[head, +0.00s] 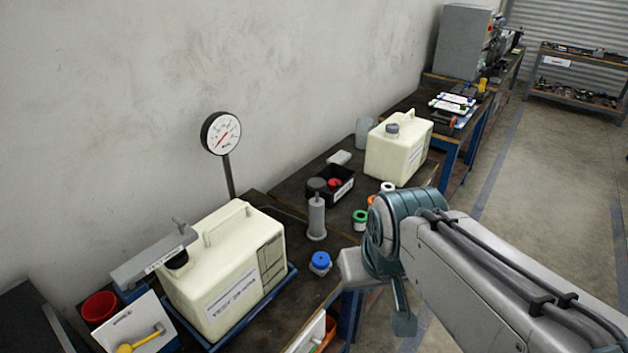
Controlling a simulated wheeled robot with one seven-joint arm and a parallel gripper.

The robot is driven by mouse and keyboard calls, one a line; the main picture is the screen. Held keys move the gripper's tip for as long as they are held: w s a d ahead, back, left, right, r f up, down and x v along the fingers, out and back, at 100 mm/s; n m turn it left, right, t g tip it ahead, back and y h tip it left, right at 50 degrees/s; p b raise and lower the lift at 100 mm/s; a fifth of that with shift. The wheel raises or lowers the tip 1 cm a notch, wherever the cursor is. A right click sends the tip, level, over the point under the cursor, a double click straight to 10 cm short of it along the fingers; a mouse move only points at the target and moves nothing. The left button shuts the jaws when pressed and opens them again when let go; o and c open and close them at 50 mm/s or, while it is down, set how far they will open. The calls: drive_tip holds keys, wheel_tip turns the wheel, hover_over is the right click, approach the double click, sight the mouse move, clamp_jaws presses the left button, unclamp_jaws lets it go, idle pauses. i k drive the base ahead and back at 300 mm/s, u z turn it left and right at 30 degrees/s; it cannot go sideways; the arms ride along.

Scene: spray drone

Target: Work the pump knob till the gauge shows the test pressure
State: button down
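The round white gauge (221,133) with a black rim stands on a thin post behind the bench. Its red needle lies slantwise across the dial, but the markings are too small to read. A grey upright cylinder with a narrower top (317,215) stands on the bench to the right of the cream tank; it looks like the pump, and its top like the knob. My gripper (403,322) hangs at the end of my arm, past the bench's right edge, to the right of and apart from the cylinder. Only part of it shows, and its opening is hidden.
A cream tank (222,262) sits in a blue tray at front left, a grey labelled bar over its neck. A blue-capped piece (320,262) lies near the bench edge. A black bin (333,186) and a second cream tank (398,153) stand farther back. Floor at right is clear.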

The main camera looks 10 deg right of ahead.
sight(315, 184)
drive_tip(key=z, duration=0.5)
drive_tip(key=k, duration=0.65)
drive_tip(key=z, duration=0.85)
drive_tip(key=i, duration=1.1)
drive_tip(key=u, duration=0.95)
drive_tip(key=i, duration=0.6)
drive_tip(key=u, duration=0.7)
